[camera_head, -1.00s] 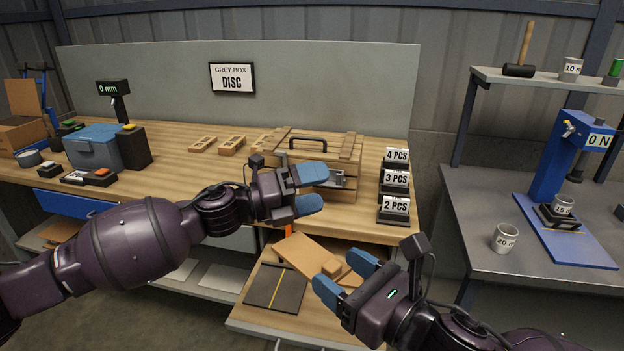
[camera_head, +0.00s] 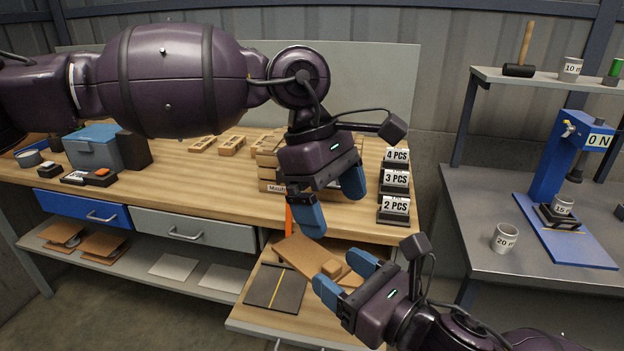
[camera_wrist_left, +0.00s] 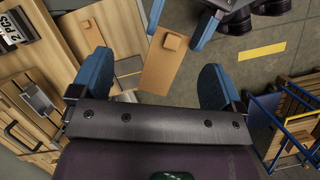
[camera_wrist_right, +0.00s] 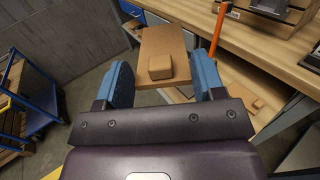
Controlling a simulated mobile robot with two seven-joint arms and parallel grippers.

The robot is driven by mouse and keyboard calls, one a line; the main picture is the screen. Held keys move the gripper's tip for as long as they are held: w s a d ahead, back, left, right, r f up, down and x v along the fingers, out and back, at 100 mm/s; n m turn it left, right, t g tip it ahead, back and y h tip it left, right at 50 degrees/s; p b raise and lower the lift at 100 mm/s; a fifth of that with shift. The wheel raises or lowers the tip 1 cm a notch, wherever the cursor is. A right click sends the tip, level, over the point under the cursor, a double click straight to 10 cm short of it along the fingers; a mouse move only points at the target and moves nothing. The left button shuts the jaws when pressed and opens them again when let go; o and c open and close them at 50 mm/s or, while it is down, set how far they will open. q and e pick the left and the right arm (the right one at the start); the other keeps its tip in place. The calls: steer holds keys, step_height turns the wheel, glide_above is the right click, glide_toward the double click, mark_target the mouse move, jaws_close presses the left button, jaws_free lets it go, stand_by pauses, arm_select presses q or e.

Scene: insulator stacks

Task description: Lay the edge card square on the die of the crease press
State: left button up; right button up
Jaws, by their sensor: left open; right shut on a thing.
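A flat brown board with a small raised block (camera_head: 305,255), which looks like the edge card, is at my right gripper (camera_head: 343,277). The right wrist view shows this board (camera_wrist_right: 160,42) between the two fingers, with the block near the gripper; the fingers are at its side edges. A dark plate with a yellow line (camera_head: 262,288), which looks like the crease press die, lies left of the board on a low wooden top. The board is angled to the plate. My left gripper (camera_head: 332,207) is open and empty, fingers down, above and behind the board. The left wrist view also shows the board (camera_wrist_left: 160,75).
A wooden crate (camera_head: 268,172) stands on the bench, partly hidden behind my left gripper. Count signs (camera_head: 394,181) stand to its right. An orange post (camera_head: 289,218) rises by the bench edge. A grey table (camera_head: 470,205) with a blue press (camera_head: 555,165) is at right.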

mark_target(312, 256)
arm_select(q)
steer(key=a+f+y, duration=0.1)
steer(key=f, duration=0.2)
steer(key=w+a+f+m+t+y, duration=0.1)
steer(key=f, duration=0.2)
steer(key=f+m+t+y, duration=0.1)
steer(key=f, duration=0.2)
steer(key=shift+w+a+f, duration=0.15)
steer(key=shift+a+f, duration=0.1)
steer(key=shift+a, duration=0.15)
stand_by(0.4)
steer(key=c, duration=1)
arm_select(e)
steer(key=o, duration=1)
steer(key=shift+c, duration=0.2)
